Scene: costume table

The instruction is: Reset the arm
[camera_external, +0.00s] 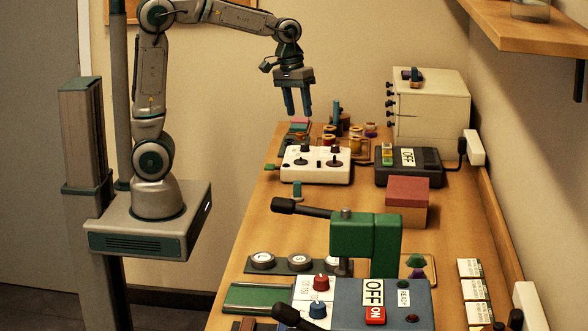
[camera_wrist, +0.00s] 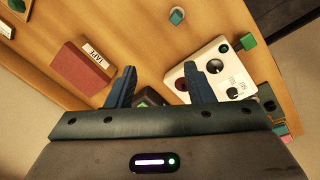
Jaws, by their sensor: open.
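My gripper (camera_external: 297,101) points down and hangs in the air above the far part of the table, over the area of the white control box. Its two blue fingers are spread apart with nothing held between them. The wrist view shows the same open gripper (camera_wrist: 161,88) with the table beyond the fingertips. My arm reaches out from its column at the left, raised and bent at the elbow. No object touches the fingers in either view.
The wooden table (camera_external: 252,222) carries a white control box (camera_external: 317,165), a dark box labelled OFF (camera_external: 408,166), a red-topped box (camera_external: 406,202) and a green machine (camera_external: 365,240) with a lever. A white cabinet (camera_external: 430,105) stands at the back. A wooden shelf (camera_external: 530,30) juts out upper right.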

